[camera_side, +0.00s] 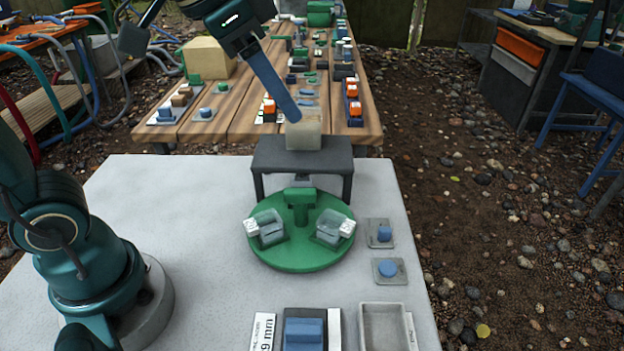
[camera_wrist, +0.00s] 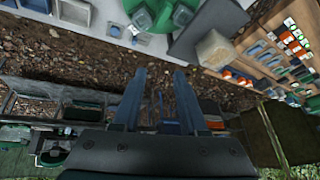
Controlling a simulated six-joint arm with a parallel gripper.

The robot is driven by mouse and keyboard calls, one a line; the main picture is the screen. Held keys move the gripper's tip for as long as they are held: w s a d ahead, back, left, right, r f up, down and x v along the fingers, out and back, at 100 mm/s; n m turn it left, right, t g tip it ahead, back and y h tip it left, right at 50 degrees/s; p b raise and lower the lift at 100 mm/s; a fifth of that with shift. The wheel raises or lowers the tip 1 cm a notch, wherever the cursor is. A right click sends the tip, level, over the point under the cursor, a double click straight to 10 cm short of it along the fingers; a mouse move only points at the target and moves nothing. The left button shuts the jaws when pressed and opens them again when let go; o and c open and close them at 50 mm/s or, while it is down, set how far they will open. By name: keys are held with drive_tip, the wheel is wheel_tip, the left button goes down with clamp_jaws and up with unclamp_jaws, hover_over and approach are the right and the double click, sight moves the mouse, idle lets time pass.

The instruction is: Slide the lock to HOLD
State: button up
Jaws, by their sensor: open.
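My gripper (camera_side: 293,118) is high in the side view, pointing down and right. In the wrist view its two fingers (camera_wrist: 158,75) are apart, with nothing between them. No part is legibly marked lock or HOLD. Two small blue knobs sit on grey plates at the right, one behind (camera_side: 384,234) and one in front (camera_side: 387,268). I cannot tell which is the lock. My gripper is well away from them.
A green turntable (camera_side: 300,262) carries a green post and two clear boxes with white ends. Behind it, a beige block (camera_side: 303,138) stands on a dark stand (camera_side: 301,158). A shallow grey tray (camera_side: 386,308) lies front right.

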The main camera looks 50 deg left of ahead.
drive_tip(key=w+d+f+m+g, duration=0.1)
drive_tip(key=w+d+m, duration=0.1)
drive_tip(key=w+d, duration=0.35)
drive_tip(key=m+g, duration=0.2)
drive_tip(key=g, duration=0.1)
hover_over(387, 229)
wheel_tip(387, 229, down, 13)
drive_tip(key=shift+h, duration=0.3)
drive_tip(key=shift+s+a+f, duration=0.1)
drive_tip(key=shift+f, duration=4.35)
clamp_jaws()
